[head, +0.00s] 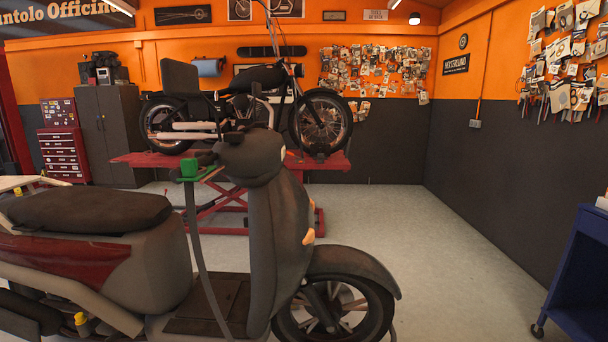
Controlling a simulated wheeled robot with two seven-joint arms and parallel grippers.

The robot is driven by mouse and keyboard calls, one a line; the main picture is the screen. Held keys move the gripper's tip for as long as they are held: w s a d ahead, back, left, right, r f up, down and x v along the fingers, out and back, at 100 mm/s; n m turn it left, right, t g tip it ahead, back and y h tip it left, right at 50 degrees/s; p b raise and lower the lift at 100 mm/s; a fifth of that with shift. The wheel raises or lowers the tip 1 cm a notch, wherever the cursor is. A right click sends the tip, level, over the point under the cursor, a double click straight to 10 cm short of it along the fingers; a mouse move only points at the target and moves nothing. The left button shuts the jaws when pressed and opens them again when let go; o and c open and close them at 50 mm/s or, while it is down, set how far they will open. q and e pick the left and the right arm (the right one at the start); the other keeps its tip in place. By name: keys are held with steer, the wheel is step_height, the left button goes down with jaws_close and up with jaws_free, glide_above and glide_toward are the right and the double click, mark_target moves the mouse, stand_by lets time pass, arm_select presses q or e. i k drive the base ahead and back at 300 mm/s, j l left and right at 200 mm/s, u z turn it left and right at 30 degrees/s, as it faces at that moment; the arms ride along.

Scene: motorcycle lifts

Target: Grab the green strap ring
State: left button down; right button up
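A green strap ring (189,169) sits by the handlebar of a dark scooter (282,235), left of the scooter's front column. It looks like a small bright green block with a flat part reaching right. A long grey strap (195,245) hangs from it down past the seat to the footboard. I cannot tell whether the ring touches the handlebar. Neither of my grippers shows in the head view.
The scooter with its long seat (88,209) fills the near left. A motorcycle (245,112) stands behind on a red lift (335,161). A blue cart (580,275) stands at the right edge. The grey floor (455,265) between scooter and cart is clear.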

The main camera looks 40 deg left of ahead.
mark_target(187, 165)
steer(key=u, duration=1.95)
steer(key=i+j+z, duration=0.1)
steer(key=j, duration=0.25)
steer(key=i+j, duration=0.25)
steer(key=i+j+z, duration=0.15)
steer(key=j, duration=0.25)
steer(key=i+j+z, duration=0.1)
steer(key=j, duration=0.3)
steer(key=i+j, duration=0.25)
steer(key=j+z, duration=0.05)
steer(key=j, duration=0.05)
